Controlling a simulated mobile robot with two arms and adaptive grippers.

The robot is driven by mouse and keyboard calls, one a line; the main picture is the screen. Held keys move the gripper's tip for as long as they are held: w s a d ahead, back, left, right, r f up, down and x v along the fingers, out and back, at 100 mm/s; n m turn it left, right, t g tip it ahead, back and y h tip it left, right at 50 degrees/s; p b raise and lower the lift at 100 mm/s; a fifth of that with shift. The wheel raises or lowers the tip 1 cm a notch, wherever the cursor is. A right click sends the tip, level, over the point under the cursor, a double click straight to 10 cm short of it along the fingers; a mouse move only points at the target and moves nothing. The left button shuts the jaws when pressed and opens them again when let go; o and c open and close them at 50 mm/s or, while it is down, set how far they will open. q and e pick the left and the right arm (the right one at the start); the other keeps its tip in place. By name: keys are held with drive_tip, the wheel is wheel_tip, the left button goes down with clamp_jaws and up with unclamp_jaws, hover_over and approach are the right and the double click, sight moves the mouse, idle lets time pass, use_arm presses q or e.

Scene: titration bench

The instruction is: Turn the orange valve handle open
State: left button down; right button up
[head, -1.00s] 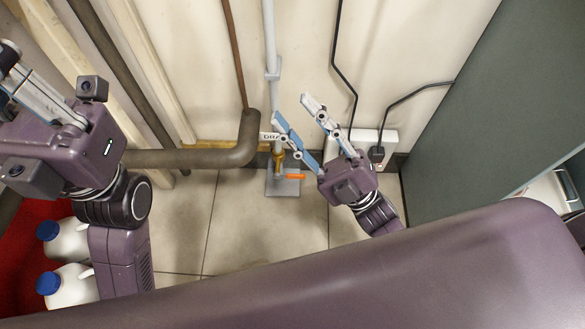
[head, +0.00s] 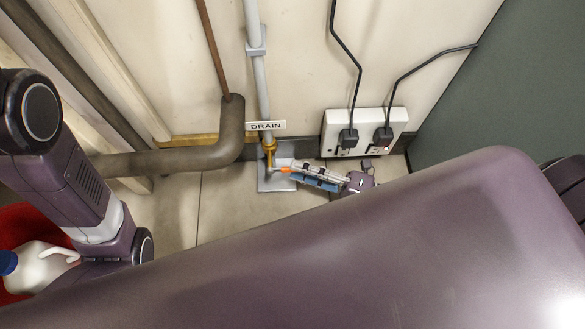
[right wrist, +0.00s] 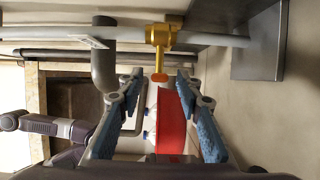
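The orange valve handle (head: 287,171) sticks out from a brass valve (head: 269,146) on the grey drain pipe, low by the wall. My right gripper (head: 296,174) reaches in from the right with its fingertips at the handle. In the right wrist view, the handle (right wrist: 159,78) points toward me from the brass valve (right wrist: 160,36). It appears between the tips of my right gripper (right wrist: 158,85), which stand apart with a visible gap on each side. Whether the tips overlap the handle in depth is hard to tell. The left arm shows at left, but its gripper is out of the head view.
A DRAIN label (head: 265,125) sits just above the valve. A brown elbow pipe (head: 225,145) is to its left, and a white socket box (head: 366,130) with two plugs to its right. A white jug (head: 40,265) stands in a red container (head: 20,218).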

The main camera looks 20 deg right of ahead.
sight(285, 170)
drive_tip(key=shift+x, duration=1.2)
clamp_jaws()
